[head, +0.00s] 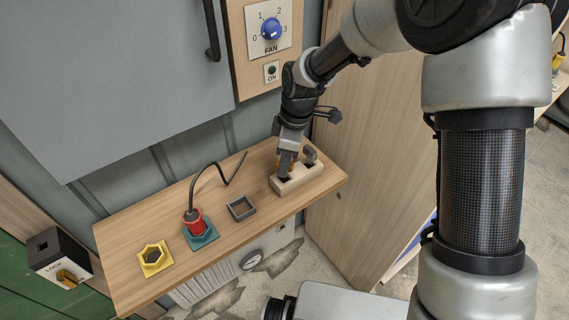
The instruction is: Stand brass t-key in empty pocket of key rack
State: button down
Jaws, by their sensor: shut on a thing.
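The key rack (300,182) is a pale wooden block on the right part of the wooden shelf. My gripper (286,165) points down over the left part of the rack and is shut on the brass t-key (284,158), of which only a small brownish-yellow patch shows between the fingers. The fingers hide most of the key and part of the pocket below. I cannot tell how deep the key sits in that pocket. A grey key (310,155) stands in the right part of the rack.
On the shelf (130,235) stand a small grey tray (241,208), a red plug (194,222) with a black cable in a teal socket, and a yellow hexagonal socket (154,258). A black lock box (58,255) is at lower left. A fan dial (271,29) is on the wall behind.

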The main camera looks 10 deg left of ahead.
jog(key=shift+f, duration=0.2)
jog(key=c, duration=1.7)
grip_release()
jog(key=shift+o, duration=0.2)
jog(key=shift+r, duration=0.15)
notch_tip(320, 180, up, 12)
jog(key=d+p, duration=0.1)
jog(key=shift+d+p, duration=0.4)
